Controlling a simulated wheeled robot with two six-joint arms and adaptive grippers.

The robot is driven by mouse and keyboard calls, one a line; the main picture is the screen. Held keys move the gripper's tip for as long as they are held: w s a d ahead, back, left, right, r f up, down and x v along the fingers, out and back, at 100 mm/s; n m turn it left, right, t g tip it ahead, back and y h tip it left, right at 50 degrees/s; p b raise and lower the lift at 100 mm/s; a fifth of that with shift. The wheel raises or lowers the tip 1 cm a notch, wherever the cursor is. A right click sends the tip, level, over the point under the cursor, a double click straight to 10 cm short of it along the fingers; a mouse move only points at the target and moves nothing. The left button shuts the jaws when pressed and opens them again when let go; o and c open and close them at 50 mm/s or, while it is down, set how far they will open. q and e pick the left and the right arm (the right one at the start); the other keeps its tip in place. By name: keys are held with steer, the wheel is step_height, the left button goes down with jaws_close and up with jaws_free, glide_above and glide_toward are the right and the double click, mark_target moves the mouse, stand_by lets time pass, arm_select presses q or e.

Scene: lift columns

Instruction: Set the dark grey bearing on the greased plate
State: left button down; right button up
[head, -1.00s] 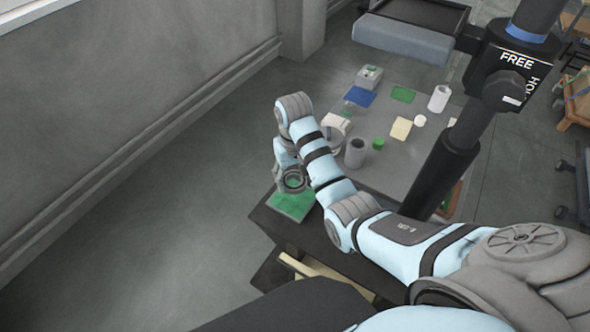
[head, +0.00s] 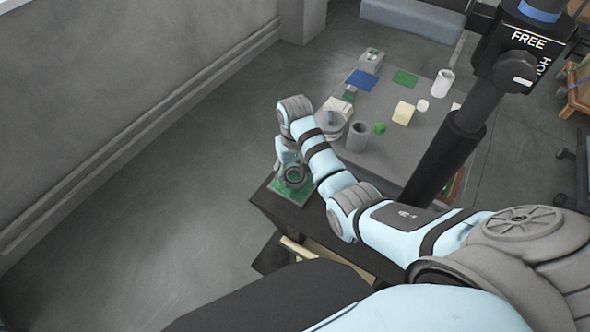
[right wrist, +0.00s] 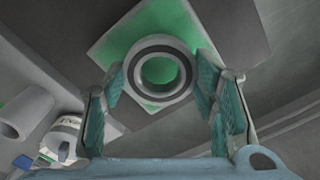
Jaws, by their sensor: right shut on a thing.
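The bearing, a grey ring with a dark inner band (right wrist: 132,68), is between the fingers of my right gripper (right wrist: 160,84) in the right wrist view. The gripper is shut on it, with a teal-padded finger at each side. In the head view the bearing (head: 294,176) shows under the right gripper (head: 291,168). The green greased plate (head: 280,187) lies right below it, and it also shows behind the ring in the right wrist view (right wrist: 122,42). I cannot tell whether the bearing touches the plate. My left gripper is not in view.
The plate is on a dark bench (head: 275,207). Beyond it is a grey table (head: 390,150) with a grey cylinder (head: 357,136), a small green piece (head: 379,128), a blue mat (head: 361,80) and a white cylinder (head: 444,82). A black column (head: 450,150) stands to the right.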

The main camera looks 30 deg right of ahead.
steer(key=shift+f, duration=0.3)
stand_by(0.4)
steer(key=shift+f, duration=0.3)
steer(key=shift+f, duration=0.1)
stand_by(0.4)
steer(key=o, duration=1.5)
steer(key=shift+s, duration=0.1)
steer(key=shift+o, duration=0.3)
steer(key=o, duration=0.4)
